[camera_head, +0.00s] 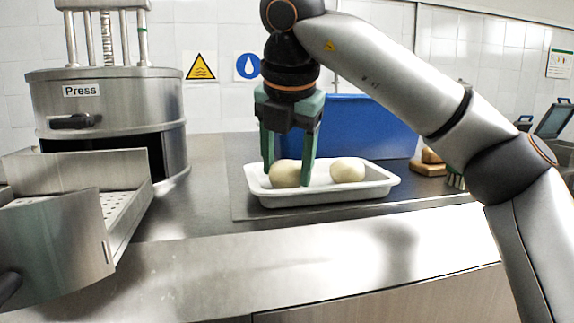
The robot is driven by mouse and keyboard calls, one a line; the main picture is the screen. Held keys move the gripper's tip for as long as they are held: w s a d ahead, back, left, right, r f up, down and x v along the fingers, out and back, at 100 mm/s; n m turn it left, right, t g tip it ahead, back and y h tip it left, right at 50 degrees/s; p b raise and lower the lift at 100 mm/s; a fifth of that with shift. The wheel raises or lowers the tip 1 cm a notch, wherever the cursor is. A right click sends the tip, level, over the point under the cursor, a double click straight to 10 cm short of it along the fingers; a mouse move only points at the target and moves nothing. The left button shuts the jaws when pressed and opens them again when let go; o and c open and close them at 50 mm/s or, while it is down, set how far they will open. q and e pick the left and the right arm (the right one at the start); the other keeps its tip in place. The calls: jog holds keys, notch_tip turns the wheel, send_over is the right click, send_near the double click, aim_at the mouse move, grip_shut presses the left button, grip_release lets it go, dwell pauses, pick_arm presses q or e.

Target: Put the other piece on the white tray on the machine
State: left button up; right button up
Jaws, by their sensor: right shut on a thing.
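The white tray (330,195) stands on the steel counter and has two pale, rounded pieces in it. My right gripper (288,174) points down over the tray's left half, shut on the left piece (285,178), with a finger on each side. The piece is in or just above the tray; I cannot tell if it touches the bottom. The other piece (348,170) lies free in the tray's right half. The machine, labelled "Press" (110,105), stands at the left with its perforated steel basket (120,205) pulled out; the visible part is empty. My left gripper is not in view.
A blue bin (350,125) stands right behind the tray. A wooden board with a brown item (430,165) and a green-bristled brush (456,180) are to the right. The counter between basket and tray is clear. The basket's raised front panel (55,245) stands nearest.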

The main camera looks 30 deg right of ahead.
jog(key=shift+f, duration=0.2)
jog(key=o, duration=1.4)
jog(key=shift+r, duration=0.15)
jog(key=shift+r, duration=0.3)
jog(key=p+v, duration=0.3)
jog(key=v, duration=0.8)
jog(key=shift+s+r, duration=0.15)
jog(key=shift+r, duration=0.1)
jog(key=shift+a, duration=0.1)
